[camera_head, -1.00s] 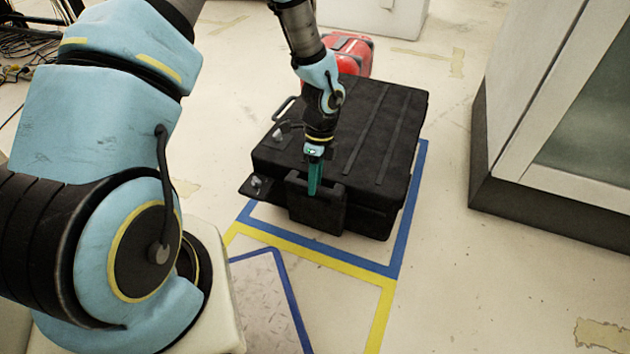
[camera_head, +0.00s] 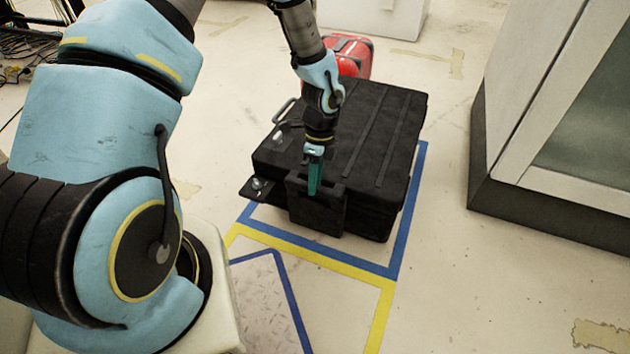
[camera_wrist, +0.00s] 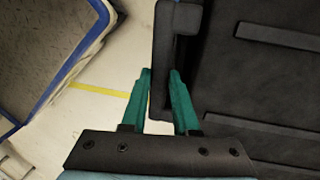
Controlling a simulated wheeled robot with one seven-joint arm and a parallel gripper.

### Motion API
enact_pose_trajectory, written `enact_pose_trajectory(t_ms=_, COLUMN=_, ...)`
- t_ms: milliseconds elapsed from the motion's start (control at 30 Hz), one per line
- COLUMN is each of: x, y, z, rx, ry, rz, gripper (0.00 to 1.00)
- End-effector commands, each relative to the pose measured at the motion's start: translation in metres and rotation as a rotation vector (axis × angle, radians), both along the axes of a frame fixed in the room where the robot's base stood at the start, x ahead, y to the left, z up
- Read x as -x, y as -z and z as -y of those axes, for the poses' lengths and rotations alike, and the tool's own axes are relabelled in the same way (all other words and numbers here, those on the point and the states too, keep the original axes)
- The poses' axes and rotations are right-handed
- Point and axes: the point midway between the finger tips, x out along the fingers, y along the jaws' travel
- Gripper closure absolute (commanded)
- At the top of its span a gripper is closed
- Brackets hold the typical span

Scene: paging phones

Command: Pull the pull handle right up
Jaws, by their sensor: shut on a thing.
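A black ribbed case (camera_head: 370,135) lies on the floor. The pull handle (camera_head: 318,212) is a black panel at the case's near side, its upper edge about level with the case top. My gripper (camera_head: 314,184), with teal fingers, points down at this edge from above. In the wrist view, my gripper (camera_wrist: 160,76) has one finger on each side of the handle's black edge (camera_wrist: 164,40) and is shut on it. The handle's lower part is hidden in the wrist view.
Blue and yellow tape (camera_head: 392,268) marks the floor around the case. A red case (camera_head: 350,52) stands behind it. A grey-white cabinet (camera_head: 545,150) stands at the right. A small black bracket (camera_head: 259,188) juts from the case's left side. Floor between case and cabinet is clear.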

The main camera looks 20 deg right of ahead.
Motion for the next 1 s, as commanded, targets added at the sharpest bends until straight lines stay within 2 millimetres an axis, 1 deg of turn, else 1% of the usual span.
enact_pose_trajectory(t_ms=33, x=0.0, y=-0.011, z=0.0, rx=-0.001, ry=0.0, rz=0.0, gripper=1.0)
enact_pose_trajectory(t_ms=167, x=0.0, y=-0.03, z=0.0, rx=-0.001, ry=-0.001, rz=-0.001, gripper=1.0)
enact_pose_trajectory(t_ms=367, x=0.0, y=-0.07, z=0.0, rx=0.0, ry=-0.002, rz=0.0, gripper=1.0)
enact_pose_trajectory(t_ms=767, x=-0.001, y=-0.17, z=0.0, rx=0.0, ry=-0.002, rz=0.001, gripper=1.0)
enact_pose_trajectory(t_ms=1000, x=0.0, y=-0.232, z=0.0, rx=0.001, ry=-0.001, rz=0.001, gripper=1.0)
